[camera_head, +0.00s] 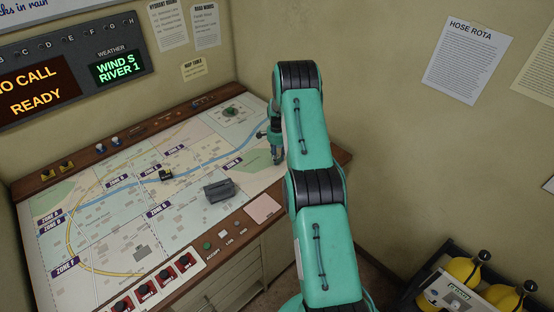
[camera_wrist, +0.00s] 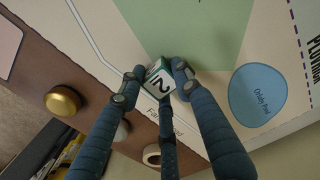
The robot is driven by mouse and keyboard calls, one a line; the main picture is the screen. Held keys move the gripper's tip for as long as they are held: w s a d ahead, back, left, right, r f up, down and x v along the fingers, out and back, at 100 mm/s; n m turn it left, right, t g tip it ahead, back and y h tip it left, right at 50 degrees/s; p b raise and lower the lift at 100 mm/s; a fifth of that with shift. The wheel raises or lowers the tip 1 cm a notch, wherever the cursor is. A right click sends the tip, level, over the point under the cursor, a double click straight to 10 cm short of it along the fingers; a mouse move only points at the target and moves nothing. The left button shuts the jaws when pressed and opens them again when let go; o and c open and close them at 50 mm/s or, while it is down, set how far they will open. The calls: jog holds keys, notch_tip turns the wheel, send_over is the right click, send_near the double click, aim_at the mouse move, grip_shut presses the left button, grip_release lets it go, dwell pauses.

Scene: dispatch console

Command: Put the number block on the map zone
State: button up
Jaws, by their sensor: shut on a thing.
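My gripper (camera_wrist: 158,88) is shut on the number block (camera_wrist: 157,85), a small cube with a white face bearing dark digits and green sides. In the wrist view the block sits between the blue-grey fingers, over the map near a green area and a blue pond. I cannot tell whether it touches the map. In the head view my gripper (camera_head: 276,156) is at the right end of the map (camera_head: 112,222), and the block is hidden there. The map has printed zone labels, a blue river and a yellow road.
A grey box (camera_head: 219,190) and a small black-and-yellow piece (camera_head: 166,174) stand on the map. Red-and-black switches (camera_head: 145,290) line the front edge. Yellow-and-black switches (camera_head: 66,166) sit at the back left. A brass knob (camera_wrist: 62,101) is on the wooden rim.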

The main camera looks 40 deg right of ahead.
jog(key=shift+f, duration=0.65)
jog(key=shift+f, duration=0.25)
jog(key=o, duration=1)
jog(key=shift+r, duration=0.1)
notch_tip(320, 180, up, 12)
jog(key=shift+r+b, duration=0.15)
jog(key=shift+b, duration=0.3)
